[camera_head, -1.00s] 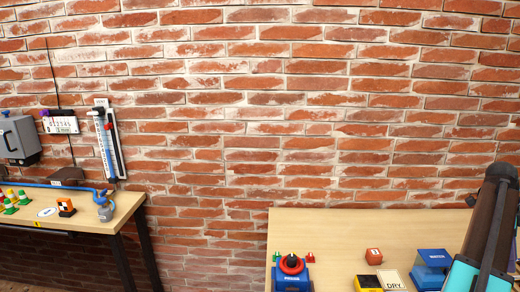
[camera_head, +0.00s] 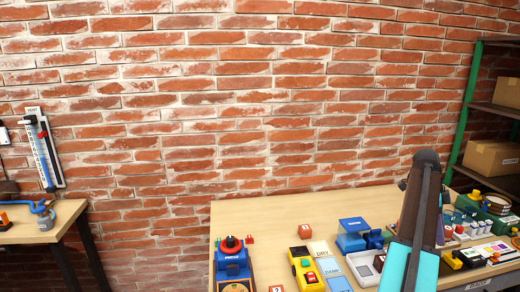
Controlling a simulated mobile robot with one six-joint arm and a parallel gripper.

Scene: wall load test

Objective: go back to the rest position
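A dark and teal part of my own arm rises in front of the wooden table (camera_head: 290,215) at the right of the view. My gripper's fingers do not show, so its opening and anything in it are hidden. The arm part covers some of the table's middle right and the things behind it.
The table bears a blue box with a red knob (camera_head: 232,262), a yellow box with buttons (camera_head: 306,268), a blue block (camera_head: 353,234) and several small items at right. A green-framed shelf (camera_head: 466,110) with cardboard boxes (camera_head: 490,157) stands at right. Another table (camera_head: 62,222) is at left. The table's back left is bare.

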